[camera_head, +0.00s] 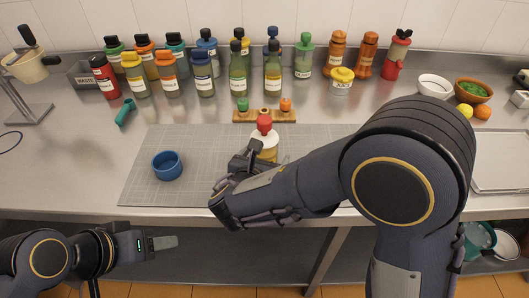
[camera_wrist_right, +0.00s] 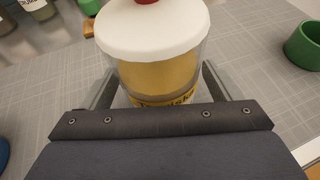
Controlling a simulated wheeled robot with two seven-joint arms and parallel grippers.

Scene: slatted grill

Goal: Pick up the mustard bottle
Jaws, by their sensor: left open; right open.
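The mustard bottle (camera_head: 264,143) has a red tip, a wide white lid and a yellow body. It stands upright on the grey cutting mat, partly behind my right gripper. In the right wrist view the bottle (camera_wrist_right: 158,75) sits between the two fingers of my right gripper (camera_wrist_right: 158,88), one on each side, with the lower label hidden by the gripper body. My right gripper (camera_head: 250,164) is open around it. My left gripper (camera_head: 163,242) is open and empty at the lower left, in front of the counter edge.
A blue bowl (camera_head: 167,166) sits left on the mat (camera_head: 200,145). A wooden holder (camera_head: 264,117) with small coloured caps stands just behind the bottle. Several sauce bottles line the back wall. A metal tray (camera_head: 500,175) lies at the right.

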